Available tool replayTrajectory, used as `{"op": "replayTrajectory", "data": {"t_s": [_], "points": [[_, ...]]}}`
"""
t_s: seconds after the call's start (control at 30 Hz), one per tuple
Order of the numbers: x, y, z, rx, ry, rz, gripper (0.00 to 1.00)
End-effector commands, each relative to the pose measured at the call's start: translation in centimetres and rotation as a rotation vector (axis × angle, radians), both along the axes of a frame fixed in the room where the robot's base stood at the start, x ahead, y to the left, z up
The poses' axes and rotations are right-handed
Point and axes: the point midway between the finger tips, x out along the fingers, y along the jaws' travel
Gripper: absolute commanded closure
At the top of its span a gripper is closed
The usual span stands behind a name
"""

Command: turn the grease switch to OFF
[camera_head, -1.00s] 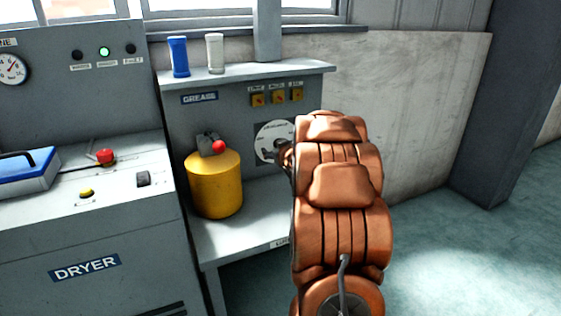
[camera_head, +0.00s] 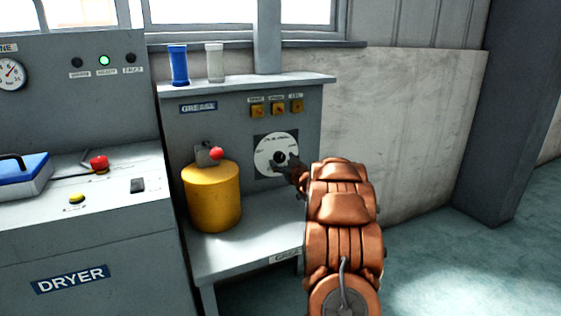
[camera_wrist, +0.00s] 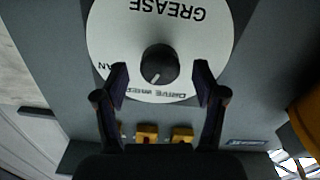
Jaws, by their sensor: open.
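The grease switch is a black round knob (camera_wrist: 159,65) with a white pointer mark, on a white round dial plate (camera_wrist: 215,50) lettered "GREASE" and "DRIVE WHEEL" in the wrist view. In the head view the dial plate (camera_head: 264,152) is on the grey grease panel, partly covered by my gripper (camera_head: 283,165). In the wrist view my gripper (camera_wrist: 160,82) is open, one finger on each side of the knob with gaps to both. I cannot tell how near the fingertips are to the plate. The mark points toward the lower left in that view; no OFF lettering is readable.
Three small yellow switches (camera_head: 277,109) sit above the dial. A yellow canister (camera_head: 212,197) with a red knob stands on the bench to the left. A blue bottle (camera_head: 179,65) and a white bottle (camera_head: 214,62) stand on the shelf above. The dryer console (camera_head: 90,225) is farther left.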

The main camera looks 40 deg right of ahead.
Motion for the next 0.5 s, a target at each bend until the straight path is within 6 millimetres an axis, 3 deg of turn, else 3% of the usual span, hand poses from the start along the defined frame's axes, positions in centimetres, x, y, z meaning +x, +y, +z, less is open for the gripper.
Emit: {"op": "replayTrajectory", "data": {"t_s": [0.2, 0.5], "points": [[1.7, -0.6, 0.0, -0.002, 0.0, 0.0, 0.3], [2.3, -0.8, 0.0, 0.001, 0.0, 0.0, 0.3]]}}
